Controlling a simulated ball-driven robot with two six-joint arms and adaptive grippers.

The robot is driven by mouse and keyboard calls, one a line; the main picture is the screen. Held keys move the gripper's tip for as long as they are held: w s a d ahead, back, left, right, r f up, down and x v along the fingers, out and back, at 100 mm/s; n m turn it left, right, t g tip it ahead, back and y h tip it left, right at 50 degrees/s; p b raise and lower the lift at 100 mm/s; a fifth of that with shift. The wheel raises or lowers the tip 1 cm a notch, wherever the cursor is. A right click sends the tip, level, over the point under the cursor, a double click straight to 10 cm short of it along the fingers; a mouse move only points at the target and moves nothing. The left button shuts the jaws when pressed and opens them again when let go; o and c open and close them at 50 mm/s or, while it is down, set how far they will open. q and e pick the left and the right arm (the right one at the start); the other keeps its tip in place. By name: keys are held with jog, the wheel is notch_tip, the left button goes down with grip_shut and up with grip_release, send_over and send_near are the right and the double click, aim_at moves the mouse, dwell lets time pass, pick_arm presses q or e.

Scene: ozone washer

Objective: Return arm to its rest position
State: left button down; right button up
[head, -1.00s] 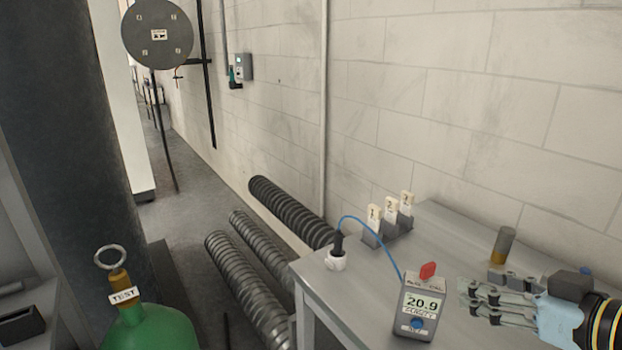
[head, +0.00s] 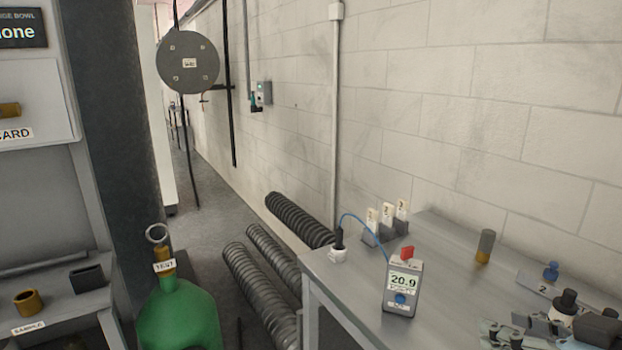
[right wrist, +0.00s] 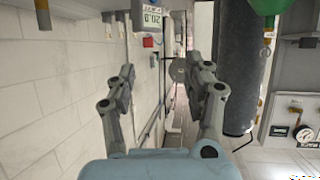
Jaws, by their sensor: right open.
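My right gripper (head: 502,334) is at the bottom right of the head view, partly cut off by the lower edge. It is near the grey bench (head: 450,300), to the right of the gas meter (head: 402,288). In the right wrist view my right gripper (right wrist: 163,80) has its two grey fingers spread apart, with nothing between them. The meter reads 20.9 and stands upright on the bench with a red tab on top. It also shows upside down in the right wrist view (right wrist: 152,14). My left gripper is in neither view.
A green cylinder (head: 180,318) tagged TEST stands at lower left, beside a dark column (head: 115,140). Corrugated hoses (head: 262,285) lie between it and the bench. A brown-and-grey vial (head: 485,247) stands on the bench.

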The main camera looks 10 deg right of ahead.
jog(key=s+a+f+m+g+h, duration=0.1)
jog(key=s+a+f+g+h, duration=0.15)
jog(key=s+g, duration=0.35)
jog(key=s+a+f+m+g+h, duration=0.1)
jog(key=s+a+f+g, duration=0.15)
jog(key=s, duration=0.55)
jog(key=s+d+f+g+b, duration=0.15)
jog(key=f+b, duration=0.45)
jog(key=f, duration=1.4)
jog(key=s+d+f+g+b, duration=0.15)
jog(key=f+b, duration=0.45)
jog(key=f, duration=1.3)
pick_arm(q)
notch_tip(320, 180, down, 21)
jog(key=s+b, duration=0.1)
jog(key=b, duration=0.7)
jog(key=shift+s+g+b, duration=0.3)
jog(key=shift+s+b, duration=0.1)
pick_arm(e)
jog(key=s+f, duration=0.8)
jog(key=f, duration=0.3)
jog(key=s+f, duration=0.9)
jog(key=f, duration=0.2)
jog(key=shift+s+f, duration=0.25)
